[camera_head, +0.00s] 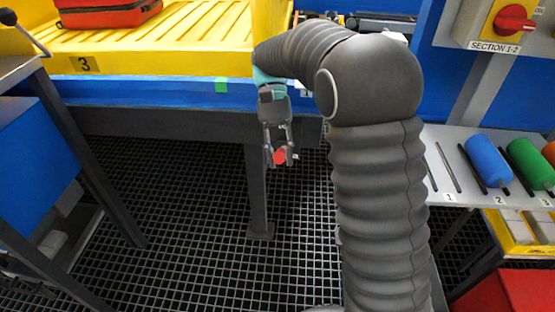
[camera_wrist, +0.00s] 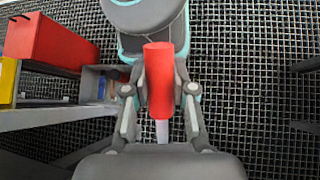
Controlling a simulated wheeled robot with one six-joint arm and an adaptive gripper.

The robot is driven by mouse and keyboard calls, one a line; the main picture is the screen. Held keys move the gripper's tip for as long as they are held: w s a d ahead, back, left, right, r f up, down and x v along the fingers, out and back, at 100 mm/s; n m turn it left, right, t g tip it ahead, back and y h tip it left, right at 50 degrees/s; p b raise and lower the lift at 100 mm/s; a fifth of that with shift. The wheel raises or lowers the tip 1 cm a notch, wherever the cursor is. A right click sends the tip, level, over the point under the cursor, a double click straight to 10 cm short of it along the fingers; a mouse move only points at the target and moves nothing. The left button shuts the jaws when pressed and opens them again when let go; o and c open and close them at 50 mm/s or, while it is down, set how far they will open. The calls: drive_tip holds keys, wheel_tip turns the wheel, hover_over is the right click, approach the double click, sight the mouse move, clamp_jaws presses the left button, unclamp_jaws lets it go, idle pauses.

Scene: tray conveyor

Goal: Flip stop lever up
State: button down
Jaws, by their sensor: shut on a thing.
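My gripper (camera_head: 279,157) hangs below the yellow conveyor's front edge, over the dark grated floor. It is shut on a red cylinder (camera_head: 280,156). In the wrist view the red cylinder (camera_wrist: 159,75) stands between the two fingers of my gripper (camera_wrist: 159,95), with a pale tip at its lower end. A thin metal lever with a black knob (camera_head: 8,17) rises at the upper left of the head view, apart from my gripper. I cannot tell from the frames whether this is the stop lever.
A red case (camera_head: 108,12) lies on the yellow conveyor (camera_head: 190,40). A panel with a red rotary switch (camera_head: 514,19) is at the upper right. Blue (camera_head: 488,160) and green (camera_head: 531,162) cylinders lie on a grey shelf; place 1 is empty. A table leg (camera_head: 258,195) stands beside my gripper.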

drive_tip(key=shift+r, duration=0.2)
idle(0.3)
drive_tip(key=c, duration=0.9)
unclamp_jaws()
drive_tip(key=shift+r, duration=0.1)
drive_tip(key=s+d+r+m+t+y, duration=0.1)
drive_tip(key=s+r+m+t+y, duration=0.1)
drive_tip(key=s+r+y, duration=0.35)
drive_tip(key=s+d+f+n+t+h, duration=0.1)
drive_tip(key=s+d+t, duration=0.2)
drive_tip(key=d+t, duration=0.1)
drive_tip(key=s+d+f+t+h, duration=0.1)
drive_tip(key=s+d+t, duration=0.3)
drive_tip(key=d, duration=0.2)
drive_tip(key=s+d+f+n+t+h, duration=0.1)
drive_tip(key=s+d+f+t+h, duration=0.1)
drive_tip(key=d+t, duration=0.3)
drive_tip(key=shift+s+n, duration=0.3)
drive_tip(key=shift+s, duration=0.35)
